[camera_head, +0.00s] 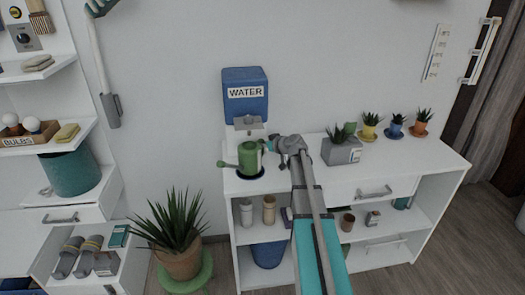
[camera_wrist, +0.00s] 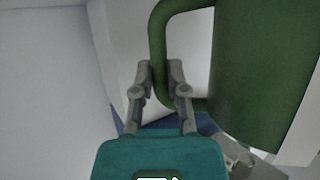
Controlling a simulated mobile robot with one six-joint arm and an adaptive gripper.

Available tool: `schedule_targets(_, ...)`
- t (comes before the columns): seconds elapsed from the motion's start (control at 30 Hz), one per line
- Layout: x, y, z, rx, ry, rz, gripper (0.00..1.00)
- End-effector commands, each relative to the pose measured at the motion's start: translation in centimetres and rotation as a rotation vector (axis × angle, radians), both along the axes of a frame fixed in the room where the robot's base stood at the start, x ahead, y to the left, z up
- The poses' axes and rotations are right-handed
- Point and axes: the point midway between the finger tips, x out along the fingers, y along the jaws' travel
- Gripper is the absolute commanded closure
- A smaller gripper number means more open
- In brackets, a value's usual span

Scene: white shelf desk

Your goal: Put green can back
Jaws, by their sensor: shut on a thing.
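The green can (camera_head: 249,156), a watering can with its spout to the left, is upright beneath the tap of the blue WATER dispenser (camera_head: 246,101). It is over a dark round dish (camera_head: 264,175) on the white desk top; I cannot tell whether it touches the dish. My gripper (camera_head: 272,146) reaches it from the right. In the wrist view the can's body (camera_wrist: 262,75) fills the upper right, and my gripper (camera_wrist: 160,70) is shut on its curved handle. The fingertips are partly hidden against the handle.
A grey planter (camera_head: 341,153) stands right of my arm, with several small potted plants (camera_head: 396,127) beyond it. The desk's lower shelves hold small jars and boxes. White shelves (camera_head: 95,210) line the left side.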

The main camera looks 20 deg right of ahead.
Motion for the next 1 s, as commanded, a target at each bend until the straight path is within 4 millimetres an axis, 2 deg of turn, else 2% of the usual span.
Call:
schedule_targets(0.1, 0.01, 0.02, -0.91, 0.001, -0.001, 0.0, 1.0)
schedule_targets(0.67, 0.03, 0.09, -1.34, 0.002, -0.001, 0.001, 1.0)
schedule_targets(0.7, 0.03, 0.08, -1.21, 0.0, 0.0, 0.001, 0.74)
schedule_targets(0.83, 0.03, 0.1, -1.2, -0.001, 0.0, 0.001, 0.5)
schedule_targets(0.87, 0.02, 0.1, -1.19, -0.001, 0.0, 0.001, 0.47)
schedule_targets(1.0, 0.03, 0.12, -1.2, -0.001, 0.0, 0.001, 0.47)
